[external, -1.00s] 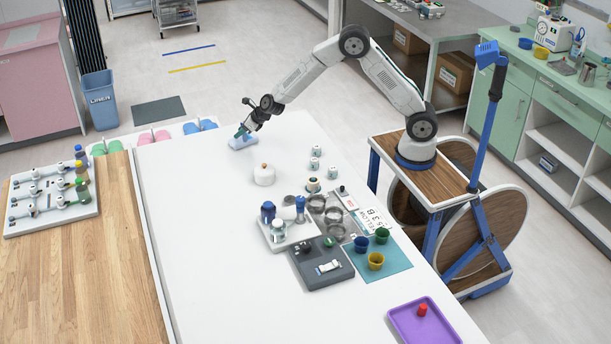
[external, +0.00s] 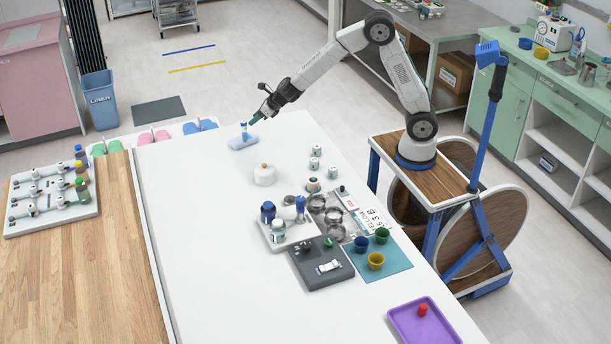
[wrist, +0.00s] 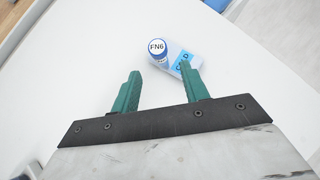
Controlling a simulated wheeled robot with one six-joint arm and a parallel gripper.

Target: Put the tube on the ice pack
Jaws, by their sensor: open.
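The tube (external: 244,130) stands upright on the pale blue ice pack (external: 240,143), near the far left end of the white table. In the wrist view the tube (wrist: 158,50) shows from above, with a blue rim and a white top marked FN6. The ice pack (wrist: 187,63), with a bright blue label, is partly hidden by the tube and by one of my fingers. My gripper (external: 254,119) is open and empty, above and to the right of the tube in the external view. In the wrist view its green fingers (wrist: 160,72) are apart, with the tube beyond their tips.
A round white pot (external: 264,175) and several small white jars (external: 315,163) stand nearer on the table. Further along are a white tray (external: 290,240), a dark grey tray (external: 335,277), cups on a teal mat (external: 397,262) and a purple tray (external: 437,328). The table's left side is clear.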

